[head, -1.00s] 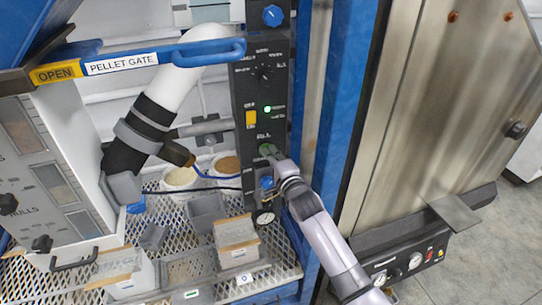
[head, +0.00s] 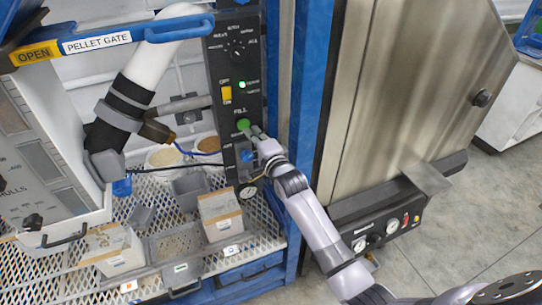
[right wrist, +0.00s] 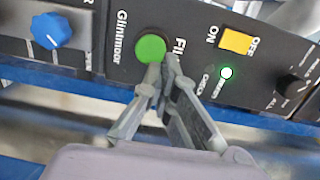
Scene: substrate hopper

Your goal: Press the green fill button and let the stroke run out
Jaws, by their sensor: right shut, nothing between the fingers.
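The green fill button (head: 243,123) sits on the black control panel (head: 226,75), under the word FILL. It shows as a round green cap in the right wrist view (right wrist: 151,47). My right gripper (head: 251,132) is shut and empty. Its fingertips (right wrist: 162,66) overlap the button's edge in the right wrist view; whether they touch it I cannot tell. A small indicator lamp (right wrist: 226,73) on the panel glows green. My left gripper is not in view.
A yellow on/off switch (head: 226,93) and a selector knob (head: 237,48) are above the button. A blue post (head: 309,90) and a steel cabinet (head: 410,90) stand to the right.

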